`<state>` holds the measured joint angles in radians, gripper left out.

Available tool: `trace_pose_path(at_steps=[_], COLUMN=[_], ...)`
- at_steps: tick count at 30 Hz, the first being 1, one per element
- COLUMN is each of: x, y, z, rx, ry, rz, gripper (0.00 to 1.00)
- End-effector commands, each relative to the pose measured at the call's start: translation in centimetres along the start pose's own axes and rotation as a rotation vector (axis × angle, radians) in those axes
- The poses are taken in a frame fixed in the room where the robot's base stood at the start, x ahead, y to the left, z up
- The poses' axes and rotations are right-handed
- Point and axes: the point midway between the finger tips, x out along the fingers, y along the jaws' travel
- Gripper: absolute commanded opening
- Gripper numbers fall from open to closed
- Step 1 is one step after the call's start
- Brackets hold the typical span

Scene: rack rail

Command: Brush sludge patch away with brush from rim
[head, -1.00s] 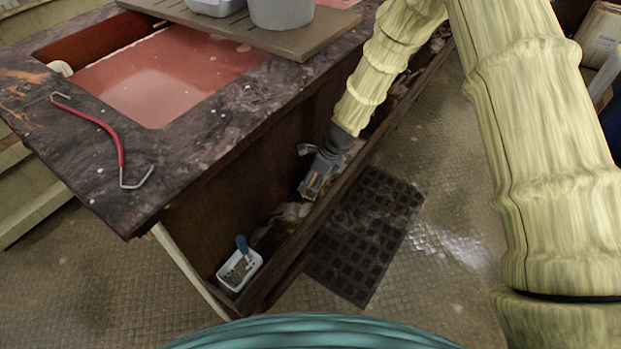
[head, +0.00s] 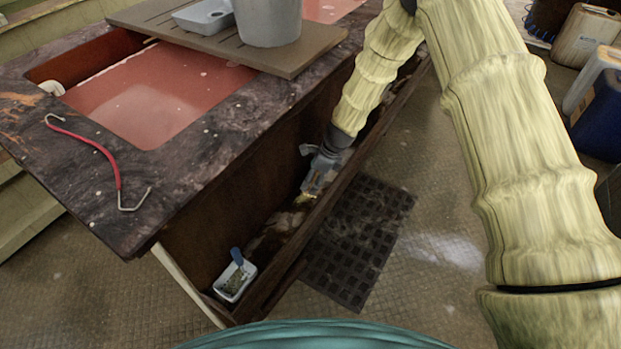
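My gripper (head: 316,182) reaches down into the narrow trough (head: 328,207) along the side of the dark tank. It points down and toward the front left. A small yellowish bit (head: 306,198) shows at its tips; I cannot tell whether this is the brush's bristles, or whether the fingers are open or shut. A pale brownish, wet-looking sludge patch (head: 284,223) lies in the trough just below and left of the tips. I cannot tell whether they touch. A blue handle (head: 237,256) stands up from a white tub (head: 233,281) at the trough's near end.
A red hooked tool (head: 101,151) lies on the tank's dark stone rim (head: 200,135). A board (head: 285,58) bears a grey bucket (head: 268,22) and a tray (head: 204,16). A black grid mat (head: 357,240) lies on the floor beside the trough. Canisters (head: 602,115) stand at right.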

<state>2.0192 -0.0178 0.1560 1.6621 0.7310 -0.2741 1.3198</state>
Motion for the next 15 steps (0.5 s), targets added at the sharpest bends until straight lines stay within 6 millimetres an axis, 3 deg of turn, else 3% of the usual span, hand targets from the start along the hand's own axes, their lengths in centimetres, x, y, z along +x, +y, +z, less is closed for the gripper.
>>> trace_pose_path(at_steps=[15], x=[-0.3], y=[-2.2], z=[-0.5], rx=[0.0], ry=[0.0], rz=[0.0], gripper=[0.57])
